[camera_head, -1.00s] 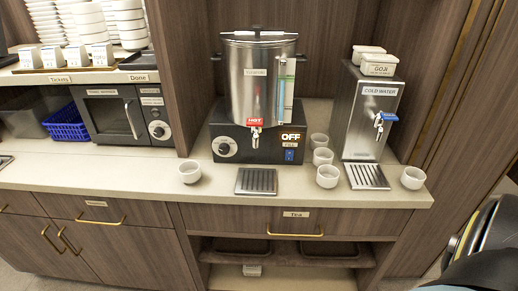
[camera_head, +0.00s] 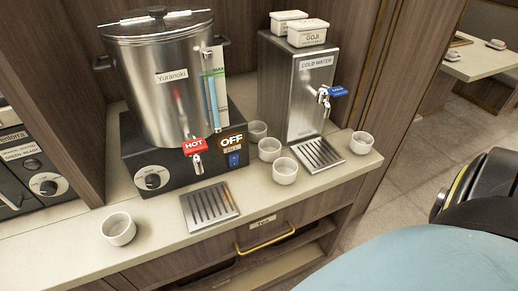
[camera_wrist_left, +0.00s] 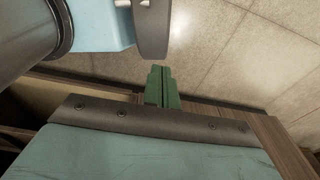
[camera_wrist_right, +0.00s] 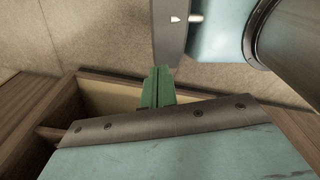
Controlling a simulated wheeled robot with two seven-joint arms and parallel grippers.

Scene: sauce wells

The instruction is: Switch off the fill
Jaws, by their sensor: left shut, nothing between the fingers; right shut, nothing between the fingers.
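The steel "Yuranoki" boiler (camera_head: 165,85) stands on a black base on the counter, in the head view. On the base front, a display (camera_head: 233,139) reads OFF in glowing orange letters. Below it are a small label that appears to read FILL (camera_head: 234,149) and a blue switch (camera_head: 234,160). The switch's rocker position is too small to tell. My left gripper (camera_wrist_left: 162,88) shows green fingers, shut and empty, in the left wrist view. My right gripper (camera_wrist_right: 158,88) is likewise shut and empty in the right wrist view. Neither gripper shows in the head view, and both are away from the switch.
A red HOT tap (camera_head: 195,146) sticks out left of the switch, above a drip tray (camera_head: 210,205). White cups stand nearby, one (camera_head: 118,229) at the left and several at the right. The cold-water dispenser (camera_head: 305,90) stands right of the boiler. The counter's front strip is mostly clear.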

